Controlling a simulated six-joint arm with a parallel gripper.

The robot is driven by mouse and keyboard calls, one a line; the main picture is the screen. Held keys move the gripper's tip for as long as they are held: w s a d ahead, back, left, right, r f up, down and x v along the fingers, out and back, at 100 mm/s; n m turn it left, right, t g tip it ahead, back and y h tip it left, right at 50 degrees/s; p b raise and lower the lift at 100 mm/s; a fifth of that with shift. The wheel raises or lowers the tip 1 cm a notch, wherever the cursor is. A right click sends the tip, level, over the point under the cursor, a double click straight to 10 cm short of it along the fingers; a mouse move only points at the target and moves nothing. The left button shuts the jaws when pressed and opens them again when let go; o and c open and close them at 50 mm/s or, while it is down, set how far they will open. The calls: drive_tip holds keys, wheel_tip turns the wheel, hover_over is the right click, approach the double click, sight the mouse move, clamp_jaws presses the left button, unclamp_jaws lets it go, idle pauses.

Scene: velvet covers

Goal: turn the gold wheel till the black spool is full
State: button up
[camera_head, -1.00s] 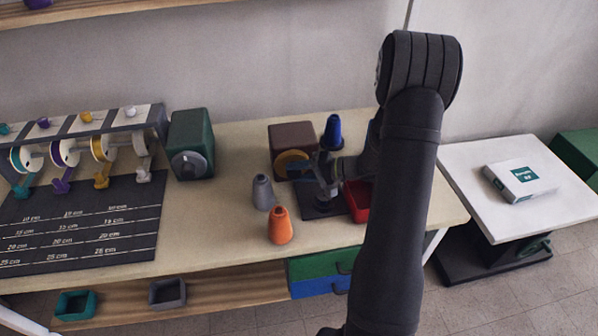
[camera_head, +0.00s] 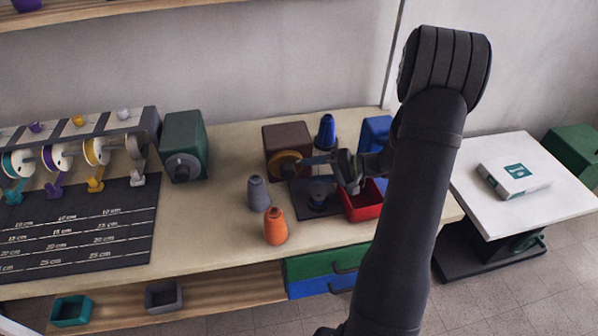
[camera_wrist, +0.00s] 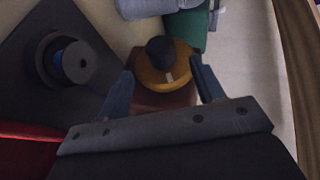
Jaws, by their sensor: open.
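The gold wheel (camera_head: 284,164) is on the front of a brown box (camera_head: 287,139). In the wrist view the gold wheel (camera_wrist: 153,76) has a pale mark and a dark knob (camera_wrist: 160,50). My gripper (camera_head: 315,161) is open and empty, just right of the wheel in the head view. In the wrist view its two blue fingers stand apart either side of the wheel, clear of it. The black spool (camera_wrist: 76,62) stands upright on a dark base plate (camera_head: 299,200), with a little blue showing around it. How full it is cannot be told.
A red tray (camera_head: 362,206) is right of the spool. A blue cone (camera_head: 326,132) stands behind, grey (camera_head: 257,194) and orange (camera_head: 275,227) cones in front. A green box with a grey dial (camera_head: 185,148) is to the left. The bench between the green and brown boxes is clear.

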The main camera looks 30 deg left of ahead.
drive_tip(key=v, duration=1)
drive_tip(key=shift+d, duration=0.3)
drive_tip(key=shift+w, duration=0.15)
drive_tip(key=n+t+h, duration=0.2)
drive_tip(key=t+h, duration=0.1)
drive_tip(key=h, duration=0.1)
approach(294, 170)
drive_tip(key=shift+h, duration=0.3)
drive_tip(key=x, duration=1)
drive_tip(key=shift+a, duration=0.55)
drive_tip(key=c, duration=1)
drive_tip(key=shift+o, duration=0.2)
drive_tip(key=shift+m, duration=0.3)
